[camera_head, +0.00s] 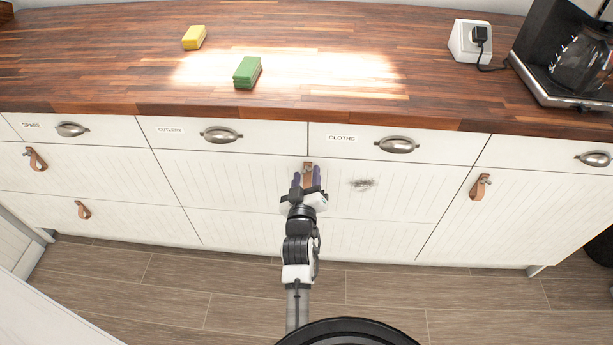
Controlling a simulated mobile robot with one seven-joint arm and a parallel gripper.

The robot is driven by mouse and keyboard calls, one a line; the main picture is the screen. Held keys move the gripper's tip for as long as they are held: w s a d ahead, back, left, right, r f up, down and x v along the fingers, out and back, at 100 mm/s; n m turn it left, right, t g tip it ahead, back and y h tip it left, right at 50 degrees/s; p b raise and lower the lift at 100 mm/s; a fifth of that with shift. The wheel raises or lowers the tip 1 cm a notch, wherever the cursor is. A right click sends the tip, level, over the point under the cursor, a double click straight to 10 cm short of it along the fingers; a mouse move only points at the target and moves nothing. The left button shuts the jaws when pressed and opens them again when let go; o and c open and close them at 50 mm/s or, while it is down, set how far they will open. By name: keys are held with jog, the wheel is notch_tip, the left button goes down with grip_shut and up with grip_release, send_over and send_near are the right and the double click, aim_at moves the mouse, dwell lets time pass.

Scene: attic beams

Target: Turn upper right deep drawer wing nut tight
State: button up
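The deep drawer (235,184) in the middle of the cabinet has a white grooved front and a brown leather strap pull at its top centre. My gripper (307,178) is right in front of this leather pull (308,167). Its two purplish fingers stand apart, one on each side of the strap, and appear open. I cannot tell whether they touch it. A small fastener seems to sit at the strap's top; the wing nut's shape and angle are too small to make out. The gripper hides the lower part of the strap.
Metal cup handles, one on the drawer labelled CLOTHS (397,145), project above. Another leather pull (480,187) is at right. The wooden counter (120,60) holds a green sponge (247,72), yellow sponge (194,37) and coffee maker (570,55).

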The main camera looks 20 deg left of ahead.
jog(key=c, duration=0.7)
jog(key=shift+c, duration=0.2)
jog(key=shift+m, duration=0.3)
jog(key=shift+m+b, duration=0.65)
jog(key=shift+m, duration=2.05)
jog(key=o, duration=1)
